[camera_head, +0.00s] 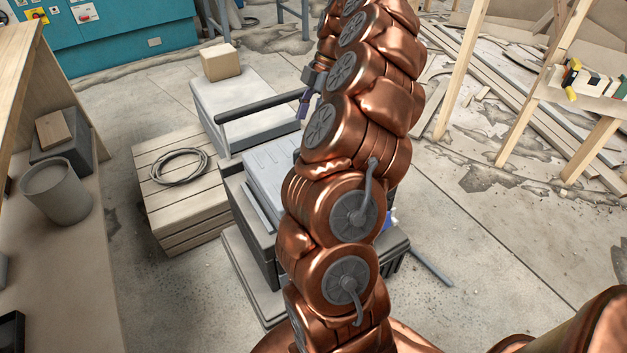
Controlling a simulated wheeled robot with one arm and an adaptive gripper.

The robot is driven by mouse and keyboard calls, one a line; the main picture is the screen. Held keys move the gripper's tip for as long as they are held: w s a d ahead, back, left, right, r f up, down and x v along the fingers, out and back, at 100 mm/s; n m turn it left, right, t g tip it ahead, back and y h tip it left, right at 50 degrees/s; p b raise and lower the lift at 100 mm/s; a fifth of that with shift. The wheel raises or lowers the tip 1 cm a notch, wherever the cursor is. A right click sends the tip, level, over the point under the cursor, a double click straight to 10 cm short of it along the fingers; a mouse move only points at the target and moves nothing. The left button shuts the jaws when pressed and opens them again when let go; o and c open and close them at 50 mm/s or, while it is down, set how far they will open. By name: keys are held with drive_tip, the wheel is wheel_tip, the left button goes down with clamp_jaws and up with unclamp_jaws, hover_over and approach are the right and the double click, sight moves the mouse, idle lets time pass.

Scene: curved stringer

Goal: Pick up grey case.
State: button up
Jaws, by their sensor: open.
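My copper-coloured arm rises through the middle of the view. Part of my gripper (305,103) shows at the arm's left side, with a bluish finger pointing down beside the dark bar of a grey box; the rest is hidden behind the arm. No object shows in it. A light grey, ribbed case (268,172) lies on a dark base in the centre, its right part covered by my arm. Behind it stands a larger grey box (215,97) with a dark bar along its front. I cannot tell for certain which one is the grey case.
A cardboard box (220,62) sits on the larger grey box. A wooden crate (165,205) with a coiled cable (179,166) stands to the left. A bench at left holds a grey bucket (55,190) and a dark box (62,152).

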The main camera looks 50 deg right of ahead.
drive_tip(key=d+f, duration=0.1)
drive_tip(key=s+d+f, duration=0.1)
drive_tip(key=d, duration=0.1)
drive_tip(key=shift+s+d+f, duration=0.15)
drive_tip(key=shift+s+f, duration=0.1)
drive_tip(key=shift+f, duration=0.15)
drive_tip(key=shift+b+x, duration=0.35)
drive_tip(key=shift+x, duration=0.8)
drive_tip(key=shift+d+x, duration=0.15)
drive_tip(key=shift+x, duration=1.15)
drive_tip(key=shift+d+x, duration=0.15)
drive_tip(key=shift+x, duration=1.15)
drive_tip(key=shift+f, duration=0.1)
drive_tip(key=shift+f+b, duration=0.25)
drive_tip(key=shift+b, duration=0.3)
drive_tip(key=shift+c, duration=0.3)
clamp_jaws()
drive_tip(key=shift+w, duration=0.1)
